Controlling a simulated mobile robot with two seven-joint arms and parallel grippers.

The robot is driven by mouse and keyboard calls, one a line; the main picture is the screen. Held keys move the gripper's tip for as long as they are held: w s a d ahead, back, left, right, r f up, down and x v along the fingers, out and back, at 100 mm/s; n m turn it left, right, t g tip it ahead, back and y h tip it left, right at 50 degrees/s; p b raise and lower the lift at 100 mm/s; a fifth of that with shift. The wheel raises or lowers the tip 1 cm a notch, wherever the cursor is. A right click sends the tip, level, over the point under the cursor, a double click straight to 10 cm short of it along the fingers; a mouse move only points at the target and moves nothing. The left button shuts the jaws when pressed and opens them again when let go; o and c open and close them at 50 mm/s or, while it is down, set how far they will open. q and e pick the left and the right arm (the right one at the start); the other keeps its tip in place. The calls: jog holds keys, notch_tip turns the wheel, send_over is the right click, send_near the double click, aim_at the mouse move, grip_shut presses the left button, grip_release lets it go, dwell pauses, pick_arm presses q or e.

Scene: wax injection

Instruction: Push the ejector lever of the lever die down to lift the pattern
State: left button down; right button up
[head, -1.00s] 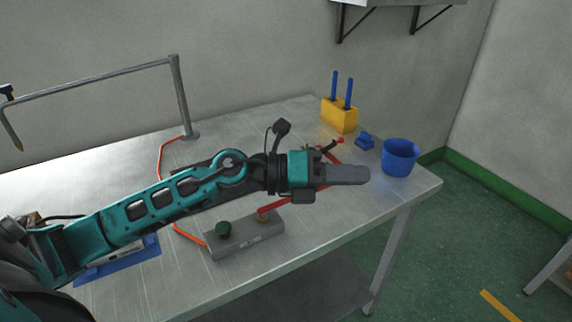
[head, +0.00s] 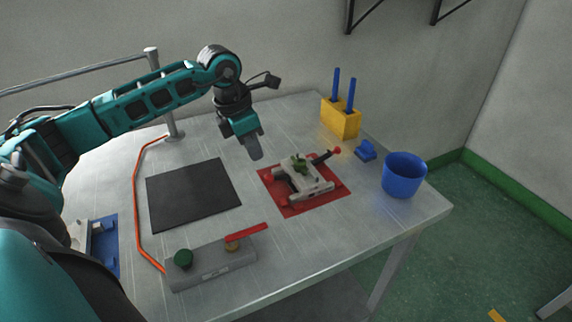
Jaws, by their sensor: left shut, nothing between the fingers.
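The lever die (head: 312,187) is a light grey block lying on a red mat (head: 335,197) right of the table's middle. A small green piece (head: 300,161), which looks like the pattern, shows on top of it. The ejector lever (head: 327,156) sticks out at its back right, dark with a red knob at its tip, pointing slightly upward. My left gripper (head: 255,154) is shut and empty, pointing down above the table, left of the die and apart from it. My right gripper is not in view.
A grey block (head: 212,272) with a green knob and red handle stands in front. A black mat (head: 190,197) lies left. A yellow holder (head: 340,120), small blue piece (head: 366,150) and blue cup (head: 404,176) stand right. Another die lies on a blue mat (head: 110,250).

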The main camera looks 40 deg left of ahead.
aim_at(266, 177)
pick_arm(q)
jog(key=shift+b+x, duration=1.1)
jog(key=shift+x, duration=2.35)
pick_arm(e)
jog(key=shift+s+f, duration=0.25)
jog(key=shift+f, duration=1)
pick_arm(q)
jog(key=shift+w+d, duration=0.1)
jog(key=shift+s+b+x, duration=0.25)
jog(key=shift+b+x, duration=0.7)
jog(key=shift+x, duration=0.15)
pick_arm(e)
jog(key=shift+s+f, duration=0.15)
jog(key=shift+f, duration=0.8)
pick_arm(q)
jog(key=shift+s+a+r, duration=0.3)
jog(key=shift+s+a, duration=0.1)
jog(key=shift+s, duration=0.3)
jog(key=shift+s+a+r, duration=0.3)
jog(key=shift+s+a, duration=0.1)
jog(key=shift+s, duration=0.3)
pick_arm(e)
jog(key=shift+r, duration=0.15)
